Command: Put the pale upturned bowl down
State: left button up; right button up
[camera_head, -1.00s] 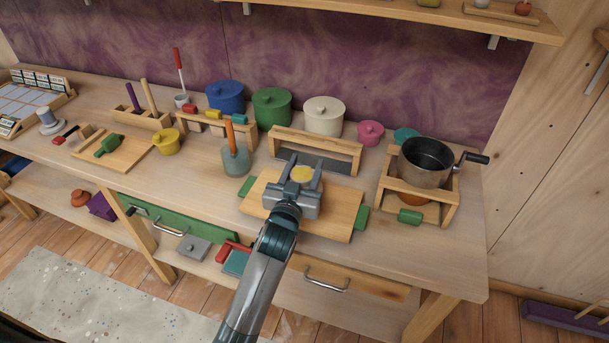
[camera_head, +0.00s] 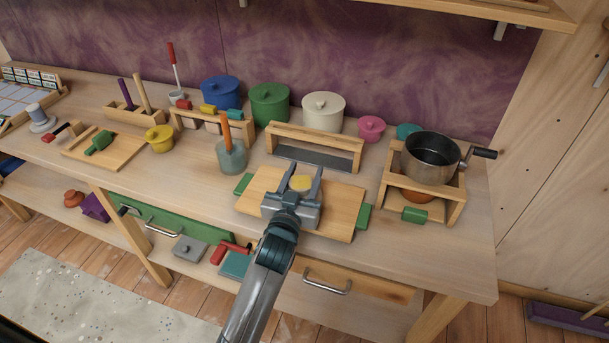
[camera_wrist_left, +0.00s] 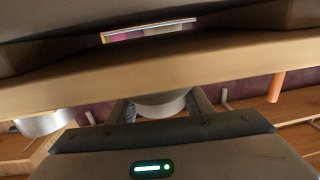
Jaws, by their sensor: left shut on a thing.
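The pale bowl (camera_head: 302,183) shows as a small yellowish round top between the fingers of my left gripper (camera_head: 304,174). The gripper is shut on it, over a wooden board (camera_head: 339,205) with green ends. A pale rounded form (camera_wrist_left: 160,105) also shows between the fingers in the left wrist view (camera_wrist_left: 164,108). The bowl's lower edge is hidden by the gripper, so I cannot tell whether it touches the board. My right gripper is not in view.
A wooden frame rack (camera_head: 314,142) stands behind the board. A glass jar with an orange-handled tool (camera_head: 231,155) is left, and a steel pot (camera_head: 430,158) on a wooden stand is right. Lidded pots line the back. Bare table lies front left of the board.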

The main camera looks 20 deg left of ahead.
pick_arm(q)
jog(key=shift+f, duration=0.1)
dwell(0.3)
jog(key=o, duration=1)
jog(key=shift+c, duration=0.2)
jog(key=shift+o, duration=0.8)
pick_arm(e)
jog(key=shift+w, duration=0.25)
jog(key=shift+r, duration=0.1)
pick_arm(q)
jog(key=shift+s, duration=0.4)
jog(key=s, duration=0.3)
jog(key=s+b, duration=0.1)
jog(key=s, duration=0.3)
jog(key=s+b, duration=0.1)
jog(key=s, duration=0.2)
jog(key=shift+s+d, duration=0.15)
jog(key=shift+d, duration=0.15)
jog(key=shift+s, duration=0.45)
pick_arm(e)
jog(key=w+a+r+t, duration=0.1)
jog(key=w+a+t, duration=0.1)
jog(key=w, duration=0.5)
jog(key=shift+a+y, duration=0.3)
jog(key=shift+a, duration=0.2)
